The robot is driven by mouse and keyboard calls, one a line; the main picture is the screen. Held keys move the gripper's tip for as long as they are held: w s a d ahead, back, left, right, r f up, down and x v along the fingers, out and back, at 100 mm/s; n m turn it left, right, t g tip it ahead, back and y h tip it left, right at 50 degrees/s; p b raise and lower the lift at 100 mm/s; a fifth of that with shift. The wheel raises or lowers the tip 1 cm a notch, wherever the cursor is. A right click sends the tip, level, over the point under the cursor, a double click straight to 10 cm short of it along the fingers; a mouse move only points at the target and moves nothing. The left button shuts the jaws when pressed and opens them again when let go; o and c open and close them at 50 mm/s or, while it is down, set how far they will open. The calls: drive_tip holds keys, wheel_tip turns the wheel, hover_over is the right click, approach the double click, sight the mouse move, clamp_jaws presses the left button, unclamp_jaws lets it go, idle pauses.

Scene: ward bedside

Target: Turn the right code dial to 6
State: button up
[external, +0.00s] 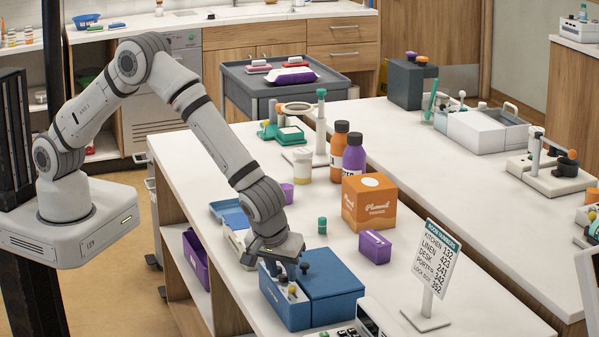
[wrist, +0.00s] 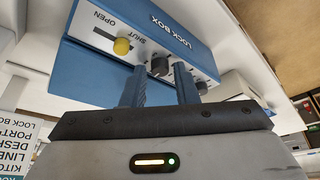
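The blue lock box (external: 333,287) stands on the white counter. In the wrist view its panel (wrist: 205,62) shows tilted, with the words LOCK BOX, OPEN and SHUT. A yellow slider knob (wrist: 122,46) sits in a slot by those words. Dark dials line the panel: one dial (wrist: 160,66) shows in the gap between my fingertips, and another (wrist: 201,87) lies beyond the right finger. The right finger partly covers the row. My gripper (wrist: 160,80) is open, its fingers pointing at the panel, with space beside the near dial. Dial numbers are too small to read.
A code sign (external: 436,263) stands right of the box; its lock box line seems to read 352. A purple box (external: 375,247), an orange carton (external: 369,205) and a green-capped vial (external: 322,226) stand behind. A keypad device (external: 369,322) is in front.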

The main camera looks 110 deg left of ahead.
drive_tip(key=shift+c, duration=0.4)
clamp_jaws()
drive_tip(key=shift+f+b, duration=0.1)
drive_tip(key=shift+b, duration=0.55)
